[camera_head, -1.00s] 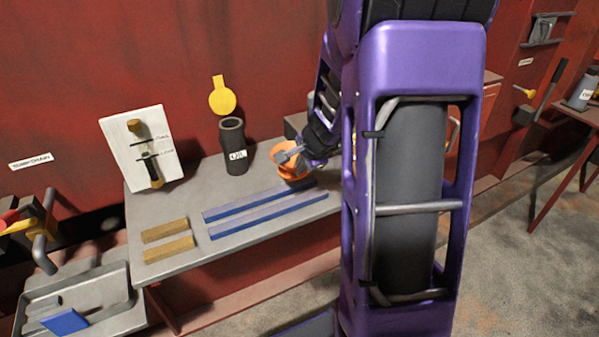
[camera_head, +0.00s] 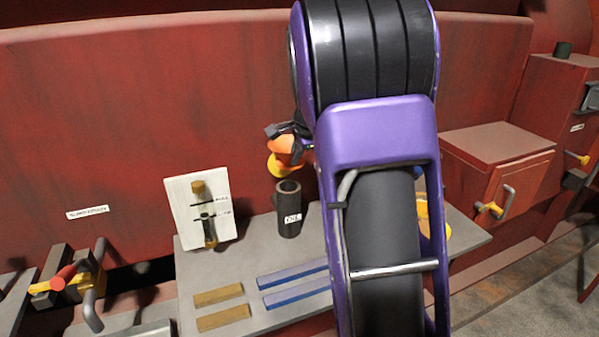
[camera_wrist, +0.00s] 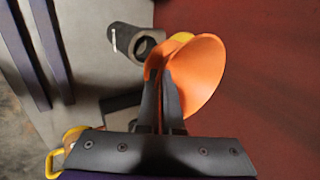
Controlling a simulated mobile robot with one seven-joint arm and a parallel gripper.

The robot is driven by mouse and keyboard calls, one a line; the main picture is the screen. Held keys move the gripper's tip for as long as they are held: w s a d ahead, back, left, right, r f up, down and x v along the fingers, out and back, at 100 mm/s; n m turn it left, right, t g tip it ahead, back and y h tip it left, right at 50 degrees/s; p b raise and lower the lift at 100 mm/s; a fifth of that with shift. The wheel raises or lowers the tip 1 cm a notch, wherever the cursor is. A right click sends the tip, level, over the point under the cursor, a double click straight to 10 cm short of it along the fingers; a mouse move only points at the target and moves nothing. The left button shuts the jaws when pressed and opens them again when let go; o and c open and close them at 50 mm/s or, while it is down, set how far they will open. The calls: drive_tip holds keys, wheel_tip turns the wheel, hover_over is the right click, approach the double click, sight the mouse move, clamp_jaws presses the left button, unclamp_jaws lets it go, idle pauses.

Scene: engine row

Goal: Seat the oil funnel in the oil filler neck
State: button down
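The orange oil funnel (camera_head: 287,147) is in my gripper (camera_head: 290,131), raised above the shelf in the head view. It also shows in the wrist view (camera_wrist: 203,76), where my gripper's fingers (camera_wrist: 161,88) close on its left side. The funnel looks tilted, and its spout end cannot be made out. The oil filler neck (camera_head: 288,212) is a dark upright open tube with a white OIL label. The funnel appears above it in the head view, clearly apart. In the wrist view the neck (camera_wrist: 132,42) lies beyond the fingers, left of the funnel.
A white dipstick board (camera_head: 188,222) stands left of the neck. Yellow bars (camera_head: 218,295) and blue bars (camera_head: 292,275) lie on the grey shelf (camera_head: 245,262). A red box (camera_head: 497,165) stands right.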

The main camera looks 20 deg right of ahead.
drive_tip(key=shift+w+a+r, duration=0.2)
drive_tip(key=shift+w+r, duration=0.15)
drive_tip(key=shift+r, duration=0.1)
drive_tip(key=shift+f, duration=0.15)
drive_tip(key=shift+f+b, duration=3.1)
drive_tip(key=shift+f, duration=1.15)
drive_tip(key=c, duration=1)
unclamp_jaws()
drive_tip(key=p+v, duration=0.2)
drive_tip(key=v, duration=1.5)
drive_tip(key=shift+r+p, duration=0.2)
drive_tip(key=shift+p, duration=0.1)
drive_tip(key=shift+s+a, duration=0.1)
drive_tip(key=shift+a, duration=0.05)
